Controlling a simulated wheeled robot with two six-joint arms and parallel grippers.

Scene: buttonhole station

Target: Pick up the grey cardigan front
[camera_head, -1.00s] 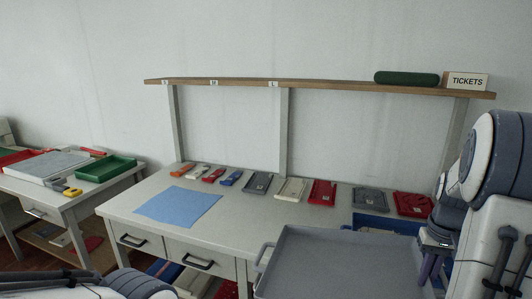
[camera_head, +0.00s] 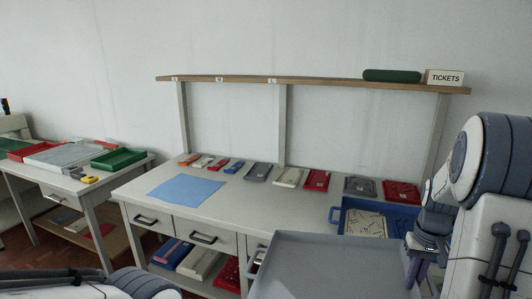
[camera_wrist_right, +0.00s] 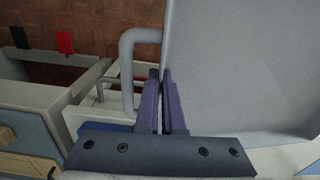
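Two flat grey pieces lie on the back of the long table: one (camera_head: 257,172) left of the cream piece, and one (camera_head: 360,186) near the right end, beside a red piece. I cannot tell from here which is the cardigan front. My right gripper (camera_head: 414,268) points down beside the right side of the grey trolley tray, well short of both pieces.
The grey tray (camera_head: 335,262) stands in front of the table (camera_head: 235,205). A blue crate (camera_head: 338,216) with a pale patterned piece sits at the table's right. A blue cloth (camera_head: 187,188) lies left. A shelf (camera_head: 310,83) runs above. A side table (camera_head: 62,182) stands left.

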